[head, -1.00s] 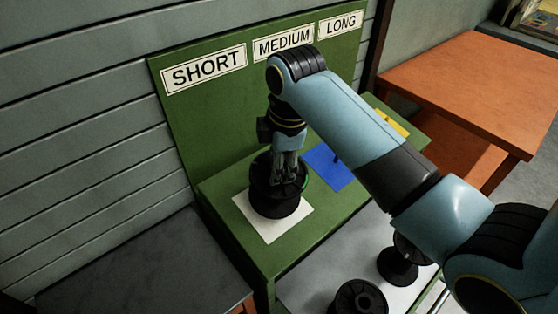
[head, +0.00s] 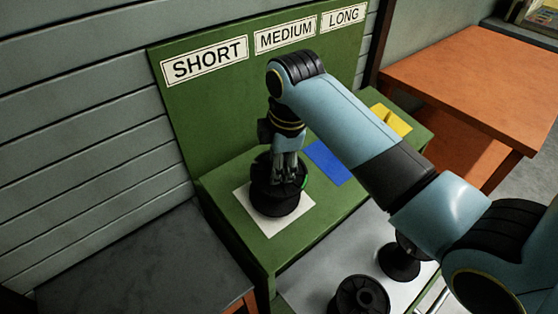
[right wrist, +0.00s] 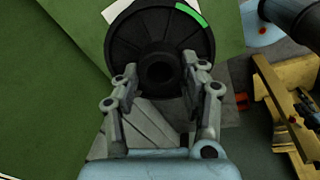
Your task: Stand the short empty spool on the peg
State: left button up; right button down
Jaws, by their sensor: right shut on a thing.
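The black spool (head: 272,198) is above or on the white square (head: 244,200) under the SHORT sign (head: 205,62). My right gripper (head: 286,176) reaches down from above and is shut on it. In the right wrist view the spool's round flange (right wrist: 130,42), with a dark centre hole and a green mark on its rim, lies at the fingers (right wrist: 165,75). The spool looks upright. The peg at the white square is hidden by the spool, and I cannot tell whether the spool rests on the square. My left gripper is out of view.
A blue square (head: 326,163) and a yellow square (head: 392,121) lie farther along the green stand (head: 225,225). Two black spools (head: 360,298) (head: 399,262) stand on the pale surface in front. A dark table is at left, an orange table (head: 470,85) at right.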

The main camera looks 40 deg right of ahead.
jog(key=shift+w+f+b, duration=0.2)
jog(key=shift+f+b, duration=0.2)
jog(key=shift+f, duration=0.55)
jog(key=c, duration=0.6)
grip_release()
jog(key=r, duration=0.4)
jog(key=s+r, duration=0.1)
jog(key=r, duration=0.3)
jog(key=s+r, duration=0.1)
jog(key=r, duration=0.2)
jog(key=shift+d+r, duration=0.1)
jog(key=shift+r, duration=0.3)
